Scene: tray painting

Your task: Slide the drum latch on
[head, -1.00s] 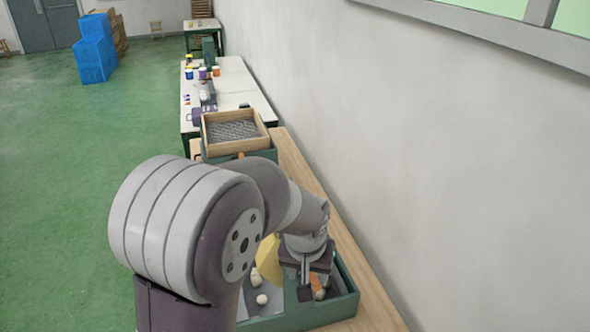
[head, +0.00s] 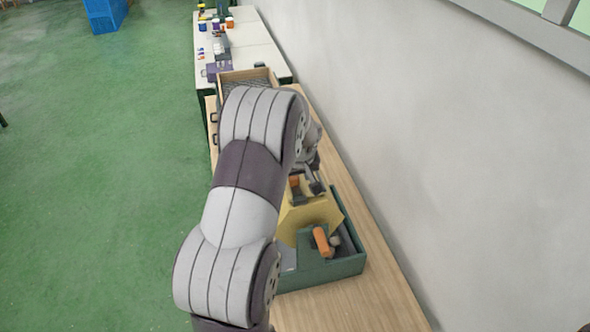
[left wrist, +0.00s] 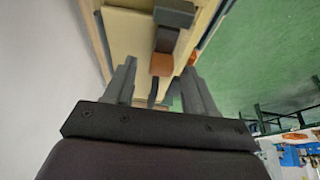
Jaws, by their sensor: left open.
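The yellow many-sided drum (head: 312,212) stands in a green tray (head: 335,270) on the wooden bench. At its top is a small dark block with an orange part (head: 294,182), which looks like the latch. In the left wrist view a dark grey bar (left wrist: 172,40) with an orange end (left wrist: 161,64) lies in front of my jaws. My left gripper (left wrist: 158,88) is open, its fingers on either side of the orange end, with no contact visible. In the head view my left gripper (head: 314,178) is close to the drum's top, partly hidden by my arm. My right gripper is not in view.
An orange handle (head: 321,241) is at the drum's near side. Behind my arm stands a wooden-framed box (head: 250,76); white tables (head: 258,55) with paint pots lie beyond. The wall (head: 450,150) runs close along the right. The bench's near end (head: 350,310) is clear.

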